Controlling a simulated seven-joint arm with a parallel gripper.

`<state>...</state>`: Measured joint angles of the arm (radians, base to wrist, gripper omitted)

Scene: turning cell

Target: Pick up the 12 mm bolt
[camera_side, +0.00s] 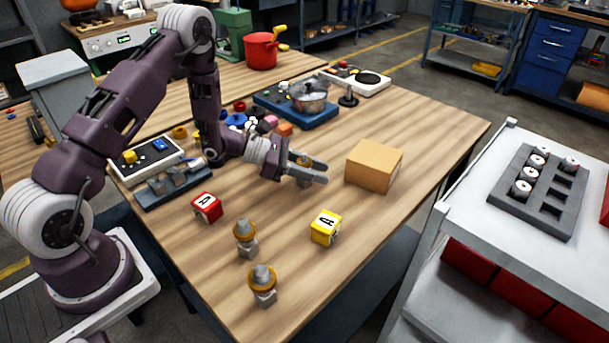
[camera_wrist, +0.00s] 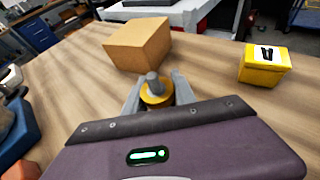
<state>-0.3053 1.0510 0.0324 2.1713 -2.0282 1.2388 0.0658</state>
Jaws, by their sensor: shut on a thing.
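My gripper (camera_side: 306,171) is shut on a bolt (camera_side: 304,162) with a brass-coloured ring, over the table left of the cardboard box. In the wrist view the bolt (camera_wrist: 153,82) stands between the fingers, its grey end pointing up and the ring (camera_wrist: 158,95) around it. The fingers hide part of its lower end, so I cannot tell whether it touches the table. Two similar bolts with brass rings stand on grey blocks near the front: one bolt (camera_side: 245,233) and a nearer one (camera_side: 263,280). I cannot read any size on them.
A cardboard box (camera_side: 374,166) sits close right of my gripper. A yellow cube (camera_side: 326,228) and a red cube (camera_side: 206,207) lie on the wooden table (camera_side: 430,130). A blue fixture (camera_side: 300,108) stands behind. A grey tray (camera_side: 520,210) is on the right cart.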

